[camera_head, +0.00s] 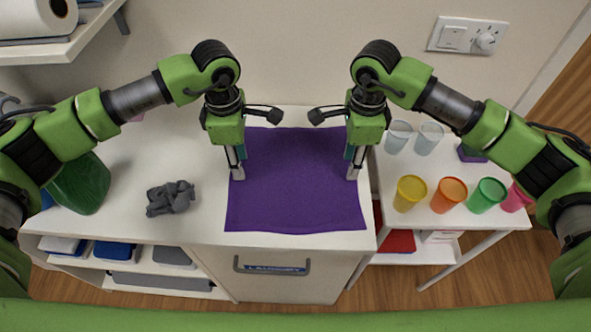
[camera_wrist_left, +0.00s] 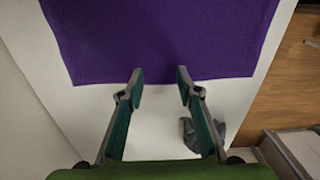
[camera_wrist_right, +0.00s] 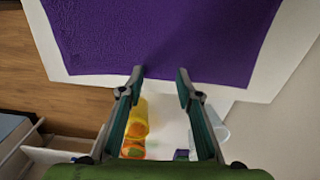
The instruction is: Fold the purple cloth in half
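The purple cloth (camera_head: 292,190) lies flat and spread out on the white counter, its front edge close to the counter's front edge. My left gripper (camera_head: 238,174) points down at the cloth's left edge. In the left wrist view its fingers (camera_wrist_left: 158,76) are apart with nothing between them, at the border of the cloth (camera_wrist_left: 160,35). My right gripper (camera_head: 353,174) points down at the cloth's right edge. In the right wrist view its fingers (camera_wrist_right: 160,76) are apart and empty at the border of the cloth (camera_wrist_right: 160,35). I cannot tell whether the fingertips touch the cloth.
A crumpled grey cloth (camera_head: 170,198) and a green container (camera_head: 78,185) are on the counter at left. A side table at right holds yellow (camera_head: 410,193), orange (camera_head: 448,195), green (camera_head: 487,195) and clear cups (camera_head: 399,136). A drawer handle (camera_head: 272,267) is below the counter's front edge.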

